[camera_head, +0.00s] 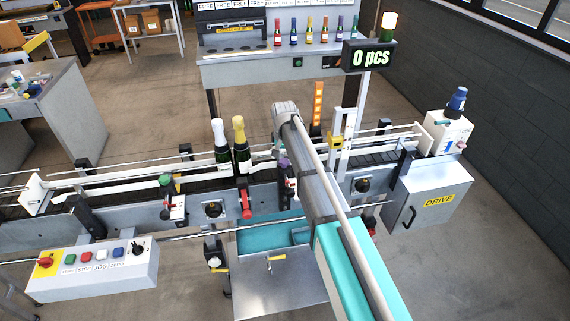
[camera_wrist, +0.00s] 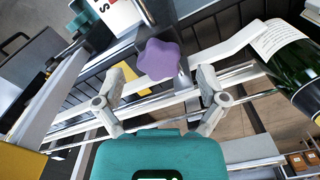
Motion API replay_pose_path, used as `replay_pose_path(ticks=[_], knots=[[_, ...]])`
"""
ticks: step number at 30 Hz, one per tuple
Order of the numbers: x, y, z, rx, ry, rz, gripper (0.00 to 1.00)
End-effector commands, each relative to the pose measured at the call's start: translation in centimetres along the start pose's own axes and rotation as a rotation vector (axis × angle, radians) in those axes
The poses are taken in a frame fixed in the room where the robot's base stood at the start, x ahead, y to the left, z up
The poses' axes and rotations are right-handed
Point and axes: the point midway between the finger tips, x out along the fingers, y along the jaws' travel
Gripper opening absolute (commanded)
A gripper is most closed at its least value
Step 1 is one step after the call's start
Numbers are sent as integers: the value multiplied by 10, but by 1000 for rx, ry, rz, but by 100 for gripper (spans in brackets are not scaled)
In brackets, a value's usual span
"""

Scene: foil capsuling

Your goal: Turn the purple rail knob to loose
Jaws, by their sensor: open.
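The purple rail knob (camera_wrist: 159,59) is a lobed, star-shaped knob in the upper middle of the wrist view. It sits on a dark post by the conveyor rail. My gripper (camera_wrist: 160,88) is open, one finger low on each side of the picture. The knob shows between and just beyond the fingertips, and I see no contact. In the head view, a small purple part of the knob (camera_head: 284,161) shows beside my arm. My arm hides much of the rail there, and the fingers cannot be made out. No loose or tight mark is readable.
Two dark green bottles, one white-topped (camera_head: 221,148) and one gold-topped (camera_head: 241,150), stand on the conveyor left of my arm. One bottle (camera_wrist: 292,62) is close on the right in the wrist view. A red-handled clamp (camera_head: 245,200) and rails crowd the conveyor front.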

Motion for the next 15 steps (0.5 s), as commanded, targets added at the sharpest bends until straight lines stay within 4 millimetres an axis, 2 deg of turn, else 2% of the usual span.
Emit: replay_pose_path(ticks=[4,15], knots=[[9,0,0,0,0,0,91],[11,0,0,0,0,0,91]])
